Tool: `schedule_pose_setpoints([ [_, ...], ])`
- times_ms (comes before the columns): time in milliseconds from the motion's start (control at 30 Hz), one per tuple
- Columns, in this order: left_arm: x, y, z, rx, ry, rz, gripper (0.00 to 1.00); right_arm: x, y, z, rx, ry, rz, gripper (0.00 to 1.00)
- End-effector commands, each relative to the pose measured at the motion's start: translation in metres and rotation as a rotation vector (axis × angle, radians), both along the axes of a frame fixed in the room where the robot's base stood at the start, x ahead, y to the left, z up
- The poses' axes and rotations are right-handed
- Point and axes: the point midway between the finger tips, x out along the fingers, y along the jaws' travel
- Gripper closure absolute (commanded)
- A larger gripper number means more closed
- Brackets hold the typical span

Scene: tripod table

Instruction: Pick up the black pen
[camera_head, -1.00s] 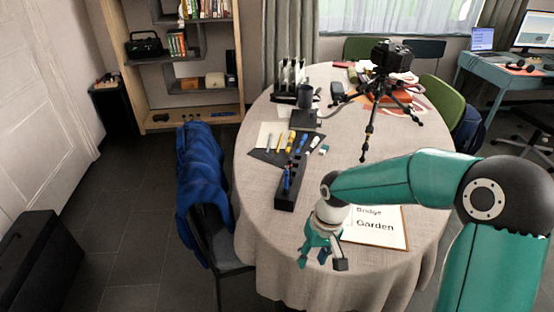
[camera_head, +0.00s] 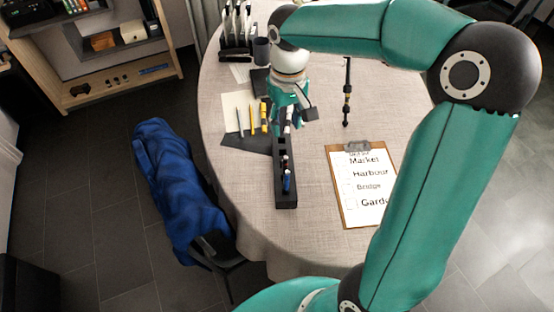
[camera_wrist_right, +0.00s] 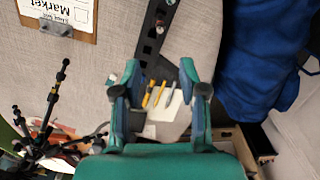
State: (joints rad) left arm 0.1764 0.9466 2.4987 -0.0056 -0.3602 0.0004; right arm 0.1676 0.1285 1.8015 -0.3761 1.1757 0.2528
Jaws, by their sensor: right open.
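My right gripper (camera_head: 292,116) is open and empty, above the table over the back end of a long black slotted holder (camera_head: 287,199). It hides part of the pens and the mat behind it. In the right wrist view the open fingers (camera_wrist_right: 160,72) frame several yellow, orange and grey pens (camera_wrist_right: 159,96) and part of the holder (camera_wrist_right: 150,43). A dark and blue pen (camera_head: 287,182) stands in the holder's front part. I cannot tell which item is the black pen. My left gripper is out of view.
A clipboard (camera_head: 335,192) with a printed list lies right of the holder. A dark mat (camera_head: 240,143) with pens lies left. A rack (camera_head: 236,42) and a dark cup (camera_head: 261,50) stand at the back. A blue jacket (camera_head: 172,180) hangs beside the table.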

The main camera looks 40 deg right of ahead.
Motion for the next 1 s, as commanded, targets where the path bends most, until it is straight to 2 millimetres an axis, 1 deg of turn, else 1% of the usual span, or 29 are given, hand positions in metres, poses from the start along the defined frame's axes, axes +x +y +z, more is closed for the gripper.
schedule_pose_setpoints([
  [167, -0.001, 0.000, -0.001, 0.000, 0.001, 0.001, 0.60, -0.002, 0.000, -0.031, 0.002, 0.008, -0.002, 0.58],
  [400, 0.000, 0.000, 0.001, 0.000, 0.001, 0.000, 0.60, -0.004, -0.002, -0.082, 0.002, 0.008, -0.008, 0.58],
  [500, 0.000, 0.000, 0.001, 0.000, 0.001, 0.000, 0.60, -0.004, -0.003, -0.098, 0.001, 0.005, -0.009, 0.58],
  [600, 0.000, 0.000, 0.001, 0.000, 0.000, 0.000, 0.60, -0.004, -0.003, -0.108, 0.002, 0.004, -0.011, 0.58],
  [767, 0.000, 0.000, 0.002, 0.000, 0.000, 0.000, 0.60, -0.005, -0.004, -0.115, 0.001, 0.003, -0.011, 0.58],
  [833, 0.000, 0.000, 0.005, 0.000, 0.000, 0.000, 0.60, -0.007, -0.003, -0.121, 0.002, 0.006, -0.010, 0.58],
  [1000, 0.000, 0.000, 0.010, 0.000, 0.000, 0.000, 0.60, -0.010, -0.003, -0.146, 0.003, 0.007, -0.011, 0.58],
])
